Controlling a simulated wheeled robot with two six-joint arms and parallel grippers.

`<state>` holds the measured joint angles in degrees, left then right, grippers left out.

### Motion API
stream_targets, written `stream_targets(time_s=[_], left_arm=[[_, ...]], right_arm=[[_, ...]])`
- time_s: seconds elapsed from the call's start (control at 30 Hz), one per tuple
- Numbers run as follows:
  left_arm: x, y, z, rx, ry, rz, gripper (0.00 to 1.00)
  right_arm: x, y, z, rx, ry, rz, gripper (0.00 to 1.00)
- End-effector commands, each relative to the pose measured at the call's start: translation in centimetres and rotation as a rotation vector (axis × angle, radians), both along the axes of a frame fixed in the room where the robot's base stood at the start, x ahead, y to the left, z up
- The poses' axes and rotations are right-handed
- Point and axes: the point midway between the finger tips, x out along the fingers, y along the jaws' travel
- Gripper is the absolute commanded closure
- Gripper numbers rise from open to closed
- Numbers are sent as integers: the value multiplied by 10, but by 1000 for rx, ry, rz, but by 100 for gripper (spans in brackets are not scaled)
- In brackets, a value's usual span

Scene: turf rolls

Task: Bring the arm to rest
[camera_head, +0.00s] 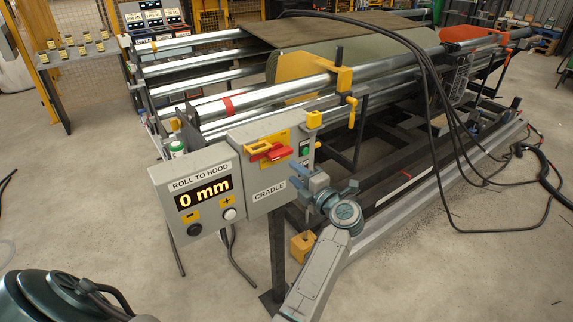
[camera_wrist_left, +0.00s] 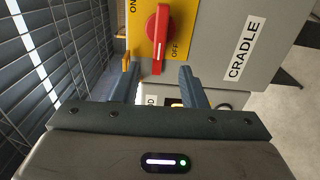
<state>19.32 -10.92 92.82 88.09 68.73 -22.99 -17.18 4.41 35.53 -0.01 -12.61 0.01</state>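My left gripper (camera_head: 300,180) is at the right side of the grey control box marked CRADLE (camera_head: 286,205). In the left wrist view its two fingers (camera_wrist_left: 157,77) stand wide apart with nothing held between them. The red rotary handle (camera_wrist_left: 158,38) on a yellow ON/OFF plate is just beyond the fingertips, with a gap to either side. Its lower end is near the OFF label. The red handle also shows in the head view (camera_head: 268,152). I cannot tell how far the fingers are from the plate. My right gripper is not in view.
A display box reading 0 mm (camera_head: 203,192) adjoins the control box on a post (camera_head: 277,255). Behind are a roller machine (camera_head: 250,100), hanging black cables (camera_head: 432,100) and a long grey rail (camera_head: 430,205). Concrete floor (camera_head: 100,200) is clear at left. A wire-mesh panel (camera_wrist_left: 50,60) is beside the wrist.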

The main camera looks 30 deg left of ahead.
Motion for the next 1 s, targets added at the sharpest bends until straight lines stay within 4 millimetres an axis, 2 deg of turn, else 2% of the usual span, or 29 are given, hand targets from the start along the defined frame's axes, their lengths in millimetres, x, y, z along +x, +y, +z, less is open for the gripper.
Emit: stream_targets(time_s=[0.2, 0.77, 0.87, 0.97, 1.0], left_arm=[[-6, -16, 0, -1, -1, -1, 62], [-6, -17, -5, 19, 12, -7, 62], [-1, -18, -28, 121, 74, -56, 62], [6, -28, -82, 316, 213, -186, 62], [8, -35, -110, 396, 282, -259, 62]], right_arm=[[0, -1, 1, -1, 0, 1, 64], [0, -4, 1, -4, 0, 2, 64], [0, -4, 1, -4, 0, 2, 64], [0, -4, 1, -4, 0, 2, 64], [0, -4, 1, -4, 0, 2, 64]])
